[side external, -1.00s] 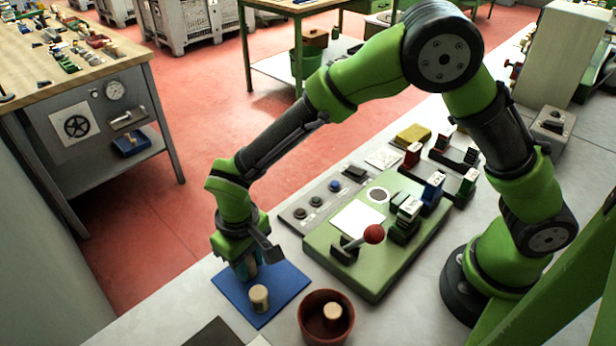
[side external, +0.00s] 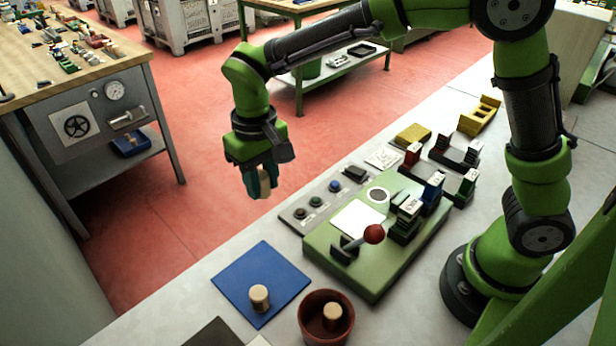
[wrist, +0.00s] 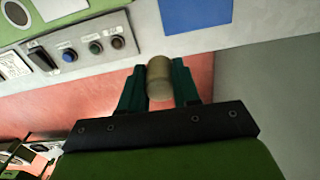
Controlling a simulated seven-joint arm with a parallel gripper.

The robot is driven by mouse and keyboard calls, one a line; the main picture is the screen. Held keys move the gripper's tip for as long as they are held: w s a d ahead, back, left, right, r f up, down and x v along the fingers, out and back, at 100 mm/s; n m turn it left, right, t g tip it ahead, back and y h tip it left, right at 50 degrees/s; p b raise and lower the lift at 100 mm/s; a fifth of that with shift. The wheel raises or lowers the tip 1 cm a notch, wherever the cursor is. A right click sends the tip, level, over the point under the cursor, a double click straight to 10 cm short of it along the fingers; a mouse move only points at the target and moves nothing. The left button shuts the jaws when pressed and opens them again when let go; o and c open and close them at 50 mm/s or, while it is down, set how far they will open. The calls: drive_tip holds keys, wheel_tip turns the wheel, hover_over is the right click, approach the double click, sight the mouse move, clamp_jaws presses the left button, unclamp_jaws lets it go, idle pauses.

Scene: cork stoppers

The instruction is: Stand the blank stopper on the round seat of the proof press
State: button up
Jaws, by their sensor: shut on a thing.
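My gripper (side external: 262,192) is shut on a plain tan cork stopper (side external: 265,181), held upright and raised in the air. In the wrist view the stopper (wrist: 159,76) sits between the two green fingers, and no mark shows on its visible side. The green proof press (side external: 330,240) stands on the bench to the right of my gripper. Its round seat (side external: 378,195) looks like a pale disc with a dark rim, and it is empty. A white square plate (side external: 357,219) and a red-knobbed lever (side external: 373,234) are in front of the seat.
A blue mat (side external: 235,280) carries another stopper (side external: 259,296). A brown-red pot (side external: 312,334) holds a stopper (side external: 333,312). Coloured stamps in racks (side external: 407,216) stand right of the seat.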

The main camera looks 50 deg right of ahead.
drive_tip(key=s+d+r+m, duration=0.1)
drive_tip(key=d+r, duration=0.1)
drive_tip(key=d, duration=1.2)
drive_tip(key=shift+s+d+r, duration=0.25)
drive_tip(key=shift+s, duration=0.15)
drive_tip(key=s+d, duration=0.1)
drive_tip(key=d, duration=0.1)
drive_tip(key=s+d, duration=0.1)
drive_tip(key=d, duration=0.1)
drive_tip(key=s+d, duration=0.2)
drive_tip(key=shift+d, duration=0.1)
drive_tip(key=n, duration=0.2)
hover_over(379, 196)
drive_tip(key=f, duration=0.1)
drive_tip(key=shift+n, duration=0.6)
wheel_tip(379, 196, down, 11)
drive_tip(key=shift+w+r, duration=0.1)
drive_tip(key=o, duration=1)
